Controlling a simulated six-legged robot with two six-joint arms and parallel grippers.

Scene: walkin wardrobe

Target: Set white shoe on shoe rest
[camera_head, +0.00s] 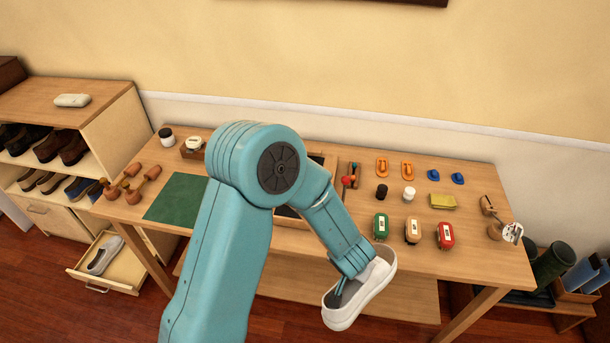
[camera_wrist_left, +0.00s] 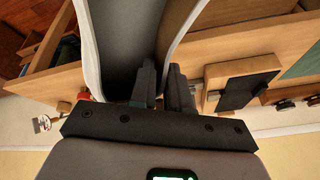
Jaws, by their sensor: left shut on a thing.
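My left gripper (camera_head: 354,280) is shut on a white shoe (camera_head: 347,314) and holds it in the air in front of the table's front edge, toe toward the lower left. In the left wrist view the fingers (camera_wrist_left: 162,88) pinch the shoe's rim at the opening (camera_wrist_left: 172,40). A wooden block with a dark pad, apparently the shoe rest (camera_wrist_left: 211,88), shows beside the shoe in that view. In the head view my arm covers most of that part of the table. A similar pale shoe (camera_head: 103,257) lies in an open drawer at the left. My right gripper is not in view.
A shoe cabinet (camera_head: 70,100) stands left. Boots (camera_head: 552,262) stand right.

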